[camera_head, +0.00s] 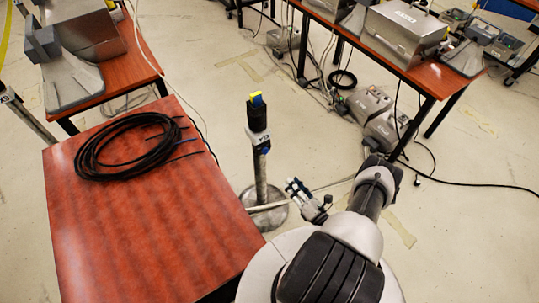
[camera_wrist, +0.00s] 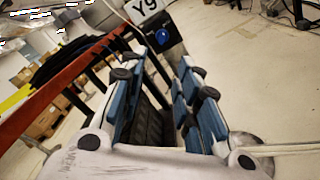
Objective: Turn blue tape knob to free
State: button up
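A post (camera_head: 261,180) with a black head stands on a round metal base, left of my arm in the head view. A small blue knob (camera_head: 265,150) is on its head, below a label. In the wrist view the blue knob (camera_wrist: 162,37) sits on the black post head under a white label marked Y9 (camera_wrist: 144,6). My gripper (camera_head: 300,190) is to the lower right of the knob and apart from it. In the wrist view my gripper (camera_wrist: 155,62) is open and empty, its blue-padded fingers spread, with the knob beyond the fingertips. The knob's exact setting is too small to read.
A reddish wooden table (camera_head: 150,240) with a coil of black cable (camera_head: 130,145) stands left of the post. Another table (camera_head: 420,75) with metal equipment stands at upper right, with boxes and cables on the floor beneath. Floor between the post and that table is mostly open.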

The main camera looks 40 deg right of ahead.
jog(key=b, duration=0.3)
send_near(267, 153)
jog(key=w, duration=0.8)
jog(key=shift+w+d, duration=0.1)
grip_shut()
